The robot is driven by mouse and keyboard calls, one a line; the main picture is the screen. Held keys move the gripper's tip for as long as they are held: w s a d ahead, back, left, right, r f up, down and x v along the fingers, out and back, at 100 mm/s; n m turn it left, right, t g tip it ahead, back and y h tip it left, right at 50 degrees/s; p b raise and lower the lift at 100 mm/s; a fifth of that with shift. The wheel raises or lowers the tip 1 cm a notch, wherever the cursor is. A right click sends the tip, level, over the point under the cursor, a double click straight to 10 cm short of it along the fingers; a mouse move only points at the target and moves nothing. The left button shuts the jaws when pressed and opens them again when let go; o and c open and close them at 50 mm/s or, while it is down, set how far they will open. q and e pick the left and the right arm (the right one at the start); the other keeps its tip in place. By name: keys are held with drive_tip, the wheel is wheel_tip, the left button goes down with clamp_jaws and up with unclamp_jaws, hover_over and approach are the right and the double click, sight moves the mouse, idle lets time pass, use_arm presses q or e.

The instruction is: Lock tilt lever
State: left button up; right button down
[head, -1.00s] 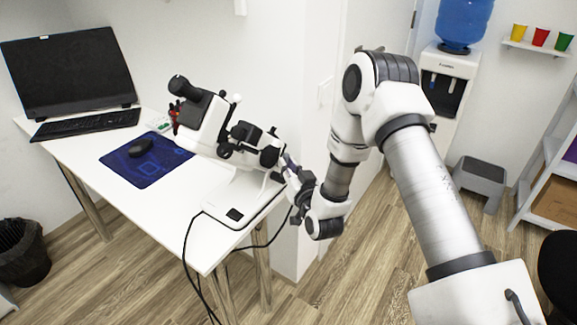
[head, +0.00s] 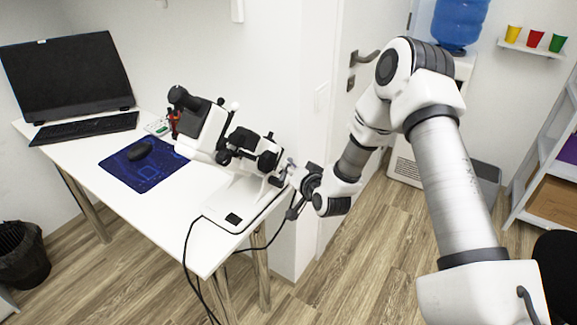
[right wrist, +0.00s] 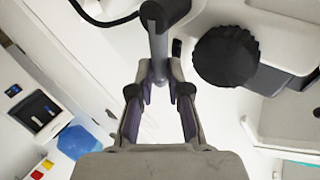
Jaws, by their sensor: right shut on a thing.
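A white and black eye-test instrument (head: 205,131) stands on the right part of the white table, its upper body tilted. In the right wrist view a grey tilt lever (right wrist: 158,45) comes down from a dark round pivot, beside a black ribbed knob (right wrist: 226,56). My right gripper (head: 294,182) is at the right side of the instrument. In the right wrist view its two fingers (right wrist: 159,80) are shut on the lever's lower end, one on each side. In the head view the lever is too small to make out clearly. My left gripper is not in view.
The table (head: 95,175) also holds a monitor (head: 68,75), a keyboard (head: 86,127) and a mouse (head: 140,151) on a blue mat (head: 150,175). Black cables hang off its front edge. A wall edge and a door (head: 345,100) stand close behind my right arm.

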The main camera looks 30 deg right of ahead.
drive_tip(key=shift+w+d+f+m+g+y+b, duration=0.2)
drive_tip(key=shift+d+f+m+g+y+b, duration=0.3)
drive_tip(key=shift+m+g+y, duration=0.3)
drive_tip(key=shift+w+d+f+m+g+y+b, duration=0.2)
drive_tip(key=shift+d+f+m+g+y+b, duration=0.35)
drive_tip(key=shift+m, duration=0.45)
drive_tip(key=shift+a+y, duration=0.15)
drive_tip(key=shift+y, duration=0.1)
drive_tip(key=c, duration=1.1)
unclamp_jaws()
drive_tip(key=shift+f, duration=0.1)
drive_tip(key=v, duration=0.7)
drive_tip(key=shift+s, duration=0.2)
